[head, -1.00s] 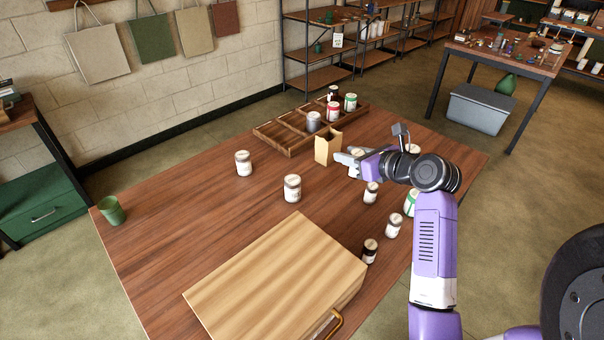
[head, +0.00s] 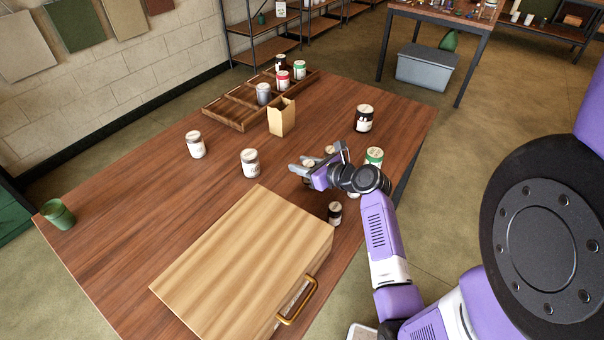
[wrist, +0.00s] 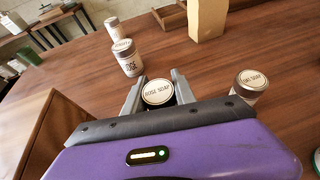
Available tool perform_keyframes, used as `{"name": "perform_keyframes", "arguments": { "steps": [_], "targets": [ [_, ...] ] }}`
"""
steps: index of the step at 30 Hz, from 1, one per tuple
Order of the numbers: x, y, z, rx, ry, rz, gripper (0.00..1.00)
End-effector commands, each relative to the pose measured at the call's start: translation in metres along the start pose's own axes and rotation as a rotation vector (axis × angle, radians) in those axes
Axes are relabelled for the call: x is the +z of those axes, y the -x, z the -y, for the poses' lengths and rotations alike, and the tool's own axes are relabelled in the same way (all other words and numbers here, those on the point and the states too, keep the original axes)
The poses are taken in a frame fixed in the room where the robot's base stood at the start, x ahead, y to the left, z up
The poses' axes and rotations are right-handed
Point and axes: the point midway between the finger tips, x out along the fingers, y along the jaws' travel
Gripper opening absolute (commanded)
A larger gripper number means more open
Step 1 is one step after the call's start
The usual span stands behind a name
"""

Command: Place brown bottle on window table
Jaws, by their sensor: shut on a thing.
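My gripper (head: 300,172) is low over the near right part of the wooden table (head: 130,215). It is shut on a small jar with a cream lid reading "ROSE SOAP" (wrist: 158,92), which sits between the two fingers in the wrist view. The jar's body is mostly hidden; what shows under the lid is dark. Whether it touches the table cannot be told. A dark bottle (head: 281,62) stands in the divided tray at the back; I cannot tell whether it is the brown one. No table is clearly marked by a window.
A jar with an oat soap lid (wrist: 250,84) stands right of my gripper. A wooden case (head: 240,260), a small dark jar (head: 335,213), white jars (head: 250,163), a paper bag (head: 282,117) and a wooden tray (head: 225,112) share the table. Another table (head: 440,14) stands beyond.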

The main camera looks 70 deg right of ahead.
Motion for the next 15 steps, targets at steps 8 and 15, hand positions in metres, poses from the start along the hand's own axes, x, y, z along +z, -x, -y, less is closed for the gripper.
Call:
{"name": "perform_keyframes", "arguments": {
  "steps": [8,15],
  "targets": [
    [-0.032,-0.013,0.000,-0.001,-0.001,-0.001,0.00],
    [-0.032,-0.013,0.000,0.000,0.000,-0.001,0.00]
  ]
}}
